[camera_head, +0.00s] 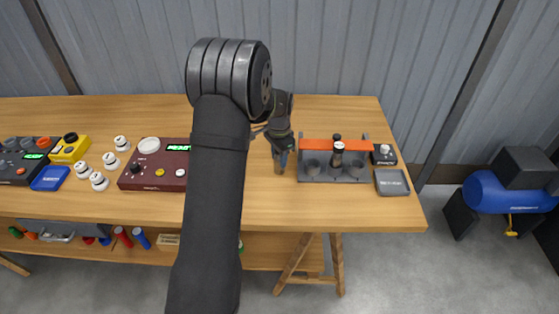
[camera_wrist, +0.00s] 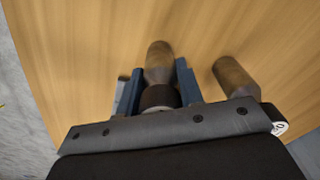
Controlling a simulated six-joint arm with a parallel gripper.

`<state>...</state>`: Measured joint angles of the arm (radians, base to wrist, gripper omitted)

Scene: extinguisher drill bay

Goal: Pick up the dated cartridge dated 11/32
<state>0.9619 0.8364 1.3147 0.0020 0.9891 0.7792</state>
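My gripper (camera_wrist: 160,75) points down at the table, with its two blue fingers on either side of a grey-brown cartridge (camera_wrist: 158,60) with a dark band and a pale end. The fingers sit very close to its sides; I cannot tell whether they press on it. In the head view my gripper (camera_head: 284,155) is left of the rack, with a cartridge (camera_head: 279,167) at its tips. A second similar cartridge (camera_wrist: 236,76) stands to the right in the wrist view, its white end partly hidden by my gripper's body. No date is readable.
A grey rack (camera_head: 316,178) with an orange back bar stands to the right, holding a dark-topped cartridge (camera_head: 338,152). A small tray (camera_head: 392,183) and a black device (camera_head: 383,154) lie beyond it. A dark red box (camera_head: 150,172) and white knobs (camera_head: 99,181) are left of my arm.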

